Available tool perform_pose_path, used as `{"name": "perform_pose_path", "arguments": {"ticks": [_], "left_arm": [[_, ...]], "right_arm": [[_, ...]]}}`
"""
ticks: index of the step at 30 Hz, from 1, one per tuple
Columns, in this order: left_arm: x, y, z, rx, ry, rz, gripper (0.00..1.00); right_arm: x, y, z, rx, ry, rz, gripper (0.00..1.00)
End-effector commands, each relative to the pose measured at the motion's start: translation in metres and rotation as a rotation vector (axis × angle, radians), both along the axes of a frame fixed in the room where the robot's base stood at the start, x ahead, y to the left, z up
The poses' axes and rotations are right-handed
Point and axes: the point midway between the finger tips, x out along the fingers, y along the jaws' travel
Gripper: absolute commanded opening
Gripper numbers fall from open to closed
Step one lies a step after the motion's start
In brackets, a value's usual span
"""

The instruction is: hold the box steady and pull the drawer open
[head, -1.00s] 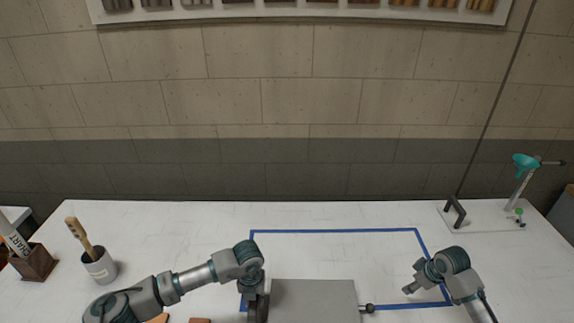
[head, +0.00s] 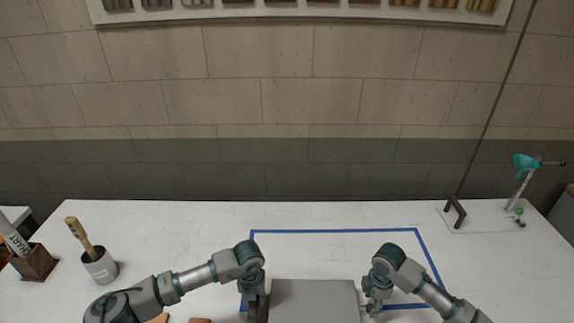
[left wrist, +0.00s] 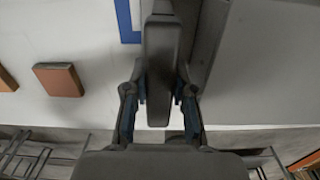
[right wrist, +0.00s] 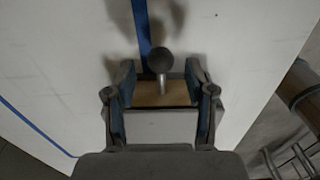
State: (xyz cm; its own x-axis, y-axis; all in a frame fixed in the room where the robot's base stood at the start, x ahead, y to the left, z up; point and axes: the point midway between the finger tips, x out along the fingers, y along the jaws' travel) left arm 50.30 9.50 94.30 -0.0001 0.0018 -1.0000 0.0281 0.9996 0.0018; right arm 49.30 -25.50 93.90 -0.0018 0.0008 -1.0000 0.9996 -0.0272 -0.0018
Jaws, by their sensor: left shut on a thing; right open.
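The grey box (head: 314,299) stands at the front edge of the head view, on the white table. My left gripper (head: 257,301) is at the box's left side. In the left wrist view its fingers are shut on a dark upright handle (left wrist: 160,65) beside the box (left wrist: 236,55). My right gripper (head: 371,298) is at the box's right side. In the right wrist view it is open, with the dark round drawer knob (right wrist: 161,60) and its thin stem between the fingers. A tan strip shows behind the stem. In the head view my right gripper mostly hides the knob.
Blue tape (head: 335,231) outlines a rectangle around the box area, clear behind the box. A cup with a brush (head: 101,266) and a brown holder (head: 35,263) stand at the left. A stand with a teal funnel (head: 524,162) and a dark handle (head: 455,212) are at the right.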

Motion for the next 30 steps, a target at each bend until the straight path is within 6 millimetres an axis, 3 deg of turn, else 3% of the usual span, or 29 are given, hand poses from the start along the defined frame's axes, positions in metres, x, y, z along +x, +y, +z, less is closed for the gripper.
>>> {"name": "perform_pose_path", "arguments": {"ticks": [3, 9, 21, 28, 30], "left_arm": [[0.000, 0.001, -0.002, 0.002, 0.001, 0.002, 0.00], [0.000, 0.001, -0.001, 0.002, 0.001, 0.002, 0.00], [0.000, 0.001, -0.001, 0.001, 0.001, 0.002, 0.00], [0.000, 0.001, -0.001, 0.001, 0.001, 0.001, 0.00], [0.000, 0.001, -0.001, 0.001, 0.001, 0.001, 0.00]], "right_arm": [[-0.001, 0.000, -0.019, 0.000, 0.003, -0.001, 0.54], [0.000, 0.001, -0.037, 0.001, 0.001, 0.000, 0.54], [0.000, 0.001, -0.043, 0.000, -0.002, -0.001, 0.54], [0.000, 0.000, -0.043, 0.000, -0.002, -0.001, 0.00], [0.000, 0.000, -0.043, 0.000, -0.002, -0.001, 0.00]]}}
